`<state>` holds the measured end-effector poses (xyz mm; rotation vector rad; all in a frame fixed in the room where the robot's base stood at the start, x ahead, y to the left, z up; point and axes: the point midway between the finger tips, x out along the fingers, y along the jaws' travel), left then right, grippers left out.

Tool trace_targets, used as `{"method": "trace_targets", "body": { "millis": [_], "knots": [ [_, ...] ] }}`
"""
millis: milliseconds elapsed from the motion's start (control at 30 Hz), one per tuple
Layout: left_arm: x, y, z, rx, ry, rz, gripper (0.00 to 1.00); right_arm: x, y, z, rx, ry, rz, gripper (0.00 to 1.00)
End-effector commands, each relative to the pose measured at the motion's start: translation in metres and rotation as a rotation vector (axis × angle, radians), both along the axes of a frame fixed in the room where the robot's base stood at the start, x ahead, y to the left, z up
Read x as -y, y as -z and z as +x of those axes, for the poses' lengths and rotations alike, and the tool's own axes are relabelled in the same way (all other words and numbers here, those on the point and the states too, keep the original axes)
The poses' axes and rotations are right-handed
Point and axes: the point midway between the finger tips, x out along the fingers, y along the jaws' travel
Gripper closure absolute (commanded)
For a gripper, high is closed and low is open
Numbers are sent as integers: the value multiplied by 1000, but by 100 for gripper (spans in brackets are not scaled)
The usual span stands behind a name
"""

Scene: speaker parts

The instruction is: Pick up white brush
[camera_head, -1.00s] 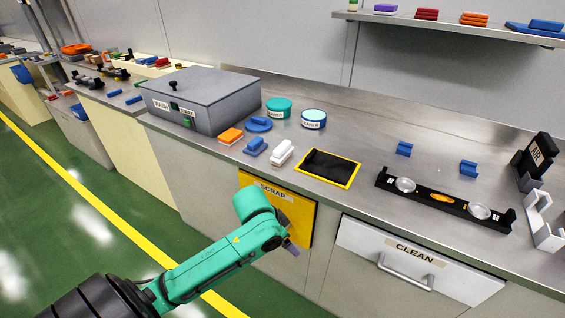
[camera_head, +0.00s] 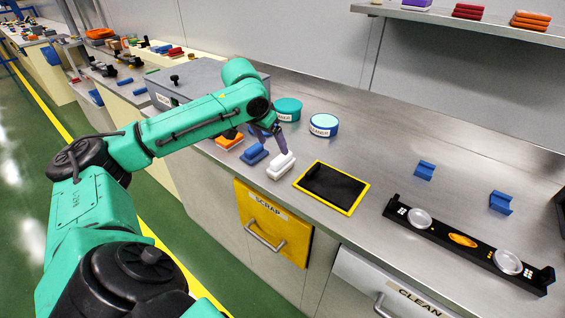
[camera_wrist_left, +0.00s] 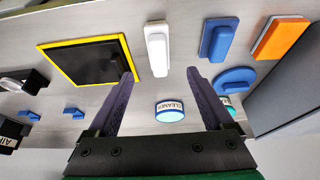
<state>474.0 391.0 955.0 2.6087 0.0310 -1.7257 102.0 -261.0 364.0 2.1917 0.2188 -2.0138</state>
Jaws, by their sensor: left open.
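The white brush (camera_head: 281,166) lies on the steel counter, between a blue brush (camera_head: 254,154) and a black mat with a yellow rim (camera_head: 366,187). It also shows in the left wrist view (camera_wrist_left: 157,50), ahead of the fingers and between their lines. My left gripper (camera_head: 280,142) is just above and behind the white brush in the head view. In the left wrist view the gripper (camera_wrist_left: 160,74) is open, with its two dark fingers wide apart and nothing between them. My right gripper is not in view.
A cleaner tub (camera_head: 323,125) and a green tub (camera_head: 288,109) stand behind the brushes. An orange brush (camera_wrist_left: 282,38) lies past the blue one, near the grey wash box (camera_wrist_left: 285,90). A black tray (camera_head: 465,243) is at right. Bare counter lies behind the mat.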

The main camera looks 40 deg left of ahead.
Motion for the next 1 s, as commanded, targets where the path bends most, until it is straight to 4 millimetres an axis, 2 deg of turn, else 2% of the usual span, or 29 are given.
{"method": "trace_targets", "body": {
  "millis": [67, 167, 333, 433, 667, 700, 767, 900, 933, 1000],
  "knots": [
    [1, 16, 7, -3, 1, -3, 15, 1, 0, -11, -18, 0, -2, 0],
    [0, 28, 12, -1, 2, -1, 15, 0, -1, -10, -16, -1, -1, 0],
    [2, 54, 23, -2, 2, -3, 15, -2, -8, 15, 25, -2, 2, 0],
    [2, 71, 30, -1, 1, -2, 15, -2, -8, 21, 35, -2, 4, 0],
    [1, 77, 32, 1, 3, 1, 15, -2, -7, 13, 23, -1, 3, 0],
    [1, 77, 32, 0, 3, 1, 19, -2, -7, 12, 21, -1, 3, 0],
    [1, 77, 32, 0, 3, 1, 42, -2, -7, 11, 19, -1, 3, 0],
    [1, 77, 32, 0, 3, 1, 95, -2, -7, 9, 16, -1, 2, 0],
    [1, 77, 32, 0, 3, 1, 100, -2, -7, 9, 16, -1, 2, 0],
    [1, 77, 32, 1, 3, 1, 100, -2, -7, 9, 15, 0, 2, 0]
  ]
}}
